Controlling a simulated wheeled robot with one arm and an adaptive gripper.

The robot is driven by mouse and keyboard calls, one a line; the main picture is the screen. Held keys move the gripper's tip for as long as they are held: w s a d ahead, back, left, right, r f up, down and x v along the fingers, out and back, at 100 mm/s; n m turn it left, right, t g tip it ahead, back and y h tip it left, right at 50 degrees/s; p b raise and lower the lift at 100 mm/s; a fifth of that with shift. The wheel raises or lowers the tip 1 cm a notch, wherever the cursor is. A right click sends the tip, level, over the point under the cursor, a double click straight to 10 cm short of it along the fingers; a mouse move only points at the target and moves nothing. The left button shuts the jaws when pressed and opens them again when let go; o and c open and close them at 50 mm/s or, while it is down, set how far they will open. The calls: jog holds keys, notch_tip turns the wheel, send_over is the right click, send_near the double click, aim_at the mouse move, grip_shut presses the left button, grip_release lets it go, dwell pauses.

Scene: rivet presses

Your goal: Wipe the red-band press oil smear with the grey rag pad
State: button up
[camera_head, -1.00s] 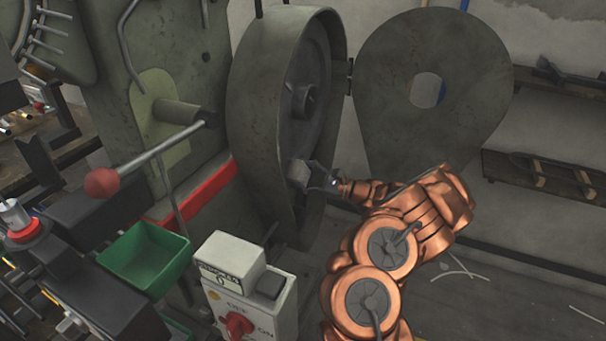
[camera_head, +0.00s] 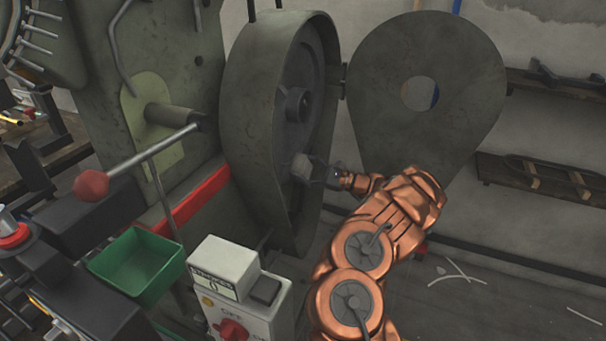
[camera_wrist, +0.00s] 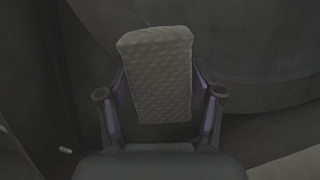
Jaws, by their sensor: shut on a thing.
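The red-band press (camera_head: 196,198) stands at left centre, with a red stripe low on its green-grey body. Its round guard housing (camera_head: 248,130) is open, and the guard door (camera_head: 385,110) is swung out to the right. The grey rag pad (camera_wrist: 158,85) is a pale textured block, upright between my fingers in the wrist view. In the head view the pad (camera_head: 301,166) is inside the lower part of the open housing. My gripper (camera_head: 318,172) is shut on the pad; it also shows in the wrist view (camera_wrist: 160,100). I cannot make out the oil smear, and cannot tell whether the pad touches a surface.
A switch box (camera_head: 232,285) and a green bin (camera_head: 138,264) stand in front of the press. A lever with a red knob (camera_head: 91,185) sticks out at left. A wall shelf (camera_head: 545,178) is at right. The floor at lower right is mostly clear.

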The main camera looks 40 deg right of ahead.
aim_at(287, 176)
jog(key=shift+w+d+b, duration=0.45)
jog(key=shift+w+d, duration=0.1)
jog(key=shift+d, duration=0.3)
jog(key=shift+s+a+r, duration=0.15)
jog(key=shift+s+a, duration=0.1)
jog(key=shift+a, duration=0.1)
jog(key=shift+s+a+p, duration=0.25)
jog(key=shift+s+a, duration=0.2)
jog(key=shift+a, duration=0.25)
jog(key=shift+s+a+p, duration=0.2)
jog(key=shift+s+a, duration=0.25)
jog(key=shift+a, duration=0.2)
jog(key=shift+s+a+p, duration=0.2)
jog(key=shift+s+a, duration=0.25)
jog(key=shift+a, duration=0.4)
jog(key=shift+s+a+p, duration=0.15)
jog(key=shift+s+a, duration=0.25)
jog(key=shift+a, duration=0.4)
jog(key=shift+r+p+v, duration=0.15)
jog(key=shift+p+v, duration=0.3)
jog(key=shift+v, duration=1)
jog(key=shift+r+p+v, duration=0.2)
jog(key=shift+p+v, duration=0.25)
jog(key=shift+v, duration=1.05)
jog(key=shift+s+a+f, duration=0.1)
jog(key=shift+s+f, duration=0.05)
